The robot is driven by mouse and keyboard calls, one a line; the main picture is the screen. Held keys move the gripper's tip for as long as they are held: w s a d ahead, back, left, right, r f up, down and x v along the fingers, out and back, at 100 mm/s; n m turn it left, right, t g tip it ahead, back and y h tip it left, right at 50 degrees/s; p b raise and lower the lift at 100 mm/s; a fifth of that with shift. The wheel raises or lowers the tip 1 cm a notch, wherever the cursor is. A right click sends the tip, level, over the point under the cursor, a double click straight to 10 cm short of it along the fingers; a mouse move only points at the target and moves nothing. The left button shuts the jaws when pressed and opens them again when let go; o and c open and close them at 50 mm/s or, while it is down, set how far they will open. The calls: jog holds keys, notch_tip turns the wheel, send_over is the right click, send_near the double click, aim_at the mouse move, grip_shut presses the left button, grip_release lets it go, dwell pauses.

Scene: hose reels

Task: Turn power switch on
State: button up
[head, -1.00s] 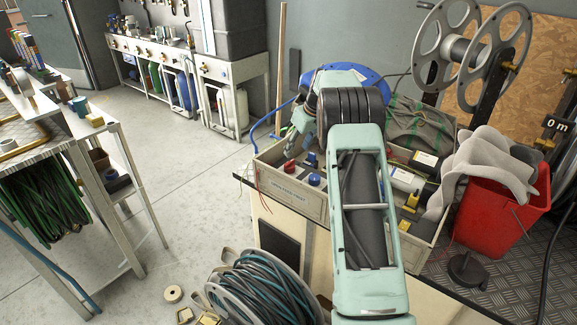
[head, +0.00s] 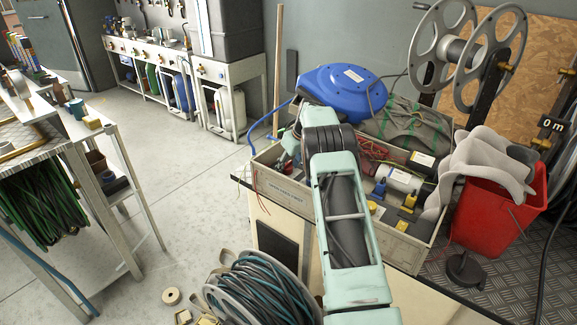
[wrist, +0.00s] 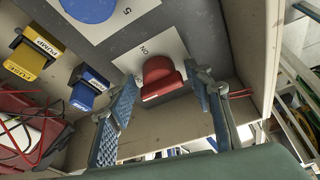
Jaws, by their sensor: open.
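A red switch (wrist: 160,78) sits on a white plate in the wrist view, by a label that seems to read "ON" upside down. My gripper (wrist: 163,84) is open, with one blue-padded finger on each side of the switch. I cannot tell whether either finger touches it. In the head view my arm reaches over the left end of the grey crate (head: 285,200), and the arm hides the switch there.
In the wrist view a blue round part (wrist: 88,8), a yellow "PUMP" block (wrist: 32,55) and a blue block (wrist: 88,88) sit nearby. The crate wall is close on the right. A blue hose reel (head: 343,90) stands behind the crate, a red bucket (head: 490,215) to its right.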

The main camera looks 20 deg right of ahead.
jog(key=shift+c, duration=0.3)
jog(key=c, duration=0.9)
jog(key=shift+o, duration=0.2)
jog(key=shift+m, duration=0.3)
jog(key=m+h+b, duration=0.1)
jog(key=m, duration=0.2)
jog(key=shift+a, duration=0.2)
jog(key=m+h, duration=0.1)
jog(key=m, duration=0.2)
jog(key=shift+a+m+h, duration=0.1)
jog(key=shift+m+h, duration=0.3)
jog(key=m+h, duration=0.1)
jog(key=m, duration=0.2)
jog(key=shift+w+a+m+g, duration=0.1)
jog(key=shift+m+g, duration=0.3)
jog(key=shift+m+g+h+p, duration=0.45)
jog(key=shift+m+h, duration=0.25)
jog(key=shift+m, duration=1.3)
